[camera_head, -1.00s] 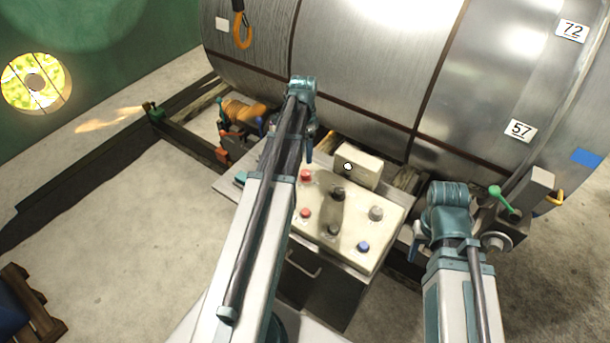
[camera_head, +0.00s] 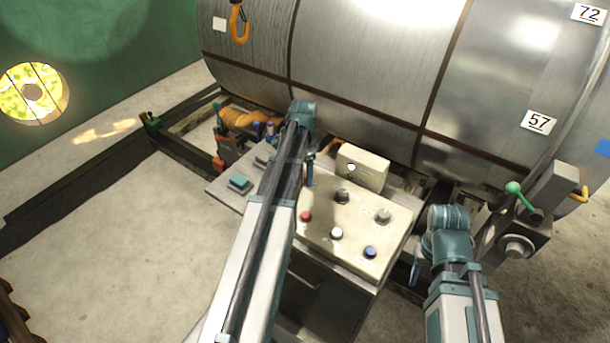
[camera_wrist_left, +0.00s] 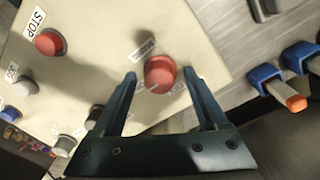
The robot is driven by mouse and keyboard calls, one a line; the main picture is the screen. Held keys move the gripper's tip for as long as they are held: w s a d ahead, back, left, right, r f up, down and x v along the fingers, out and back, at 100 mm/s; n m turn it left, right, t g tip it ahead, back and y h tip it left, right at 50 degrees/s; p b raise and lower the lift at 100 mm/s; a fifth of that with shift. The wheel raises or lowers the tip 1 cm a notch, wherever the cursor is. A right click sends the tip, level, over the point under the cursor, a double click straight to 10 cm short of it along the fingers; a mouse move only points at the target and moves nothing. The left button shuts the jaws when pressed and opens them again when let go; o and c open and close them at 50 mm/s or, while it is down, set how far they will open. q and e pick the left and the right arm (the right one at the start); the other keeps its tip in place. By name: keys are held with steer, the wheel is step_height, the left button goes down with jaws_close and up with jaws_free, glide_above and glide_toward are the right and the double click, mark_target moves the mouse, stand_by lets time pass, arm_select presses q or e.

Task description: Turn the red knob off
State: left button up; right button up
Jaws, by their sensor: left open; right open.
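The red knob (camera_wrist_left: 159,73) is on the cream control panel (camera_wrist_left: 110,20), with small white labels beside it. My left gripper (camera_head: 309,168) is open above the panel's upper left part. In the left wrist view its two fingers stand on either side of the knob, with visible gaps. Whether the fingertips reach down to the knob's height I cannot tell. In the head view the left gripper mostly hides this knob. A separate red STOP button (camera_wrist_left: 50,42) also shows in the head view (camera_head: 305,216). My right gripper (camera_head: 415,272) is open and empty, right of the panel.
The panel also carries a white button (camera_head: 336,233), a blue button (camera_head: 370,252) and dark and grey knobs. A cream box (camera_head: 362,167) stands at its back edge. A large metal coil (camera_head: 360,70) fills the back. A green-handled lever (camera_head: 514,188) is at the right.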

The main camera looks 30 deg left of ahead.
arm_select(q)
jaws_close()
steer(key=shift+n, duration=0.4)
steer(key=n, duration=0.8)
steer(key=shift+n, duration=0.3)
steer(key=n, duration=0.4)
steer(key=shift+n+t, duration=0.3)
steer(key=shift+n, duration=1.9)
steer(key=shift+s, duration=0.1)
